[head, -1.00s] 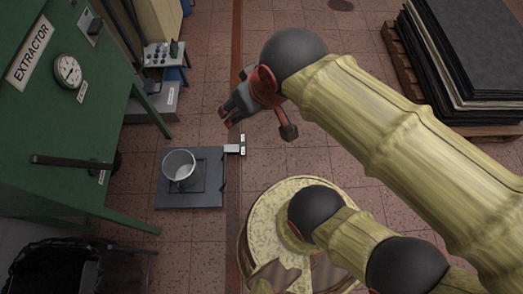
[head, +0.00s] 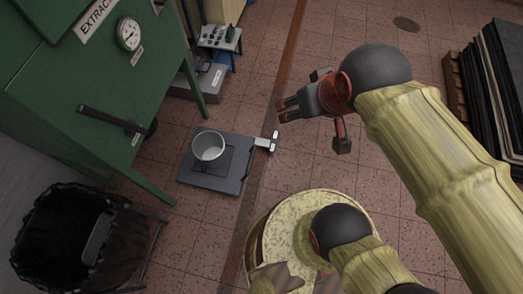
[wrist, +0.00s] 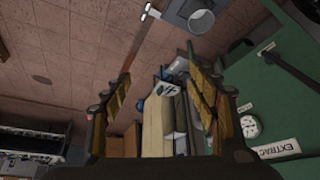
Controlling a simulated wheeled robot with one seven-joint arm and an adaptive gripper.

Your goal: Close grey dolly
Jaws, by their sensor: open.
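A flat grey platform (head: 188,172), which looks like the grey dolly, lies on the tiled floor left of centre in the head view. A pale round pot (head: 209,146) stands on it. A short arm with a light end piece (head: 267,142) sticks out on its right side. The platform also shows at the top of the wrist view (wrist: 177,9), with the pot (wrist: 201,22) on it. My gripper (head: 282,108) is open and empty, above and to the right of the platform in the picture, apart from it. Its spread fingers show in the wrist view (wrist: 158,62).
A green bench (head: 75,105) labelled EXTRACTOR, with a gauge and lever, stands at left. A black-lined bin (head: 60,230) is at lower left. A grey box (head: 200,82) and small instrument table are behind. Dark stacked sheets (head: 490,90) stand right. Floor around the platform's right is clear.

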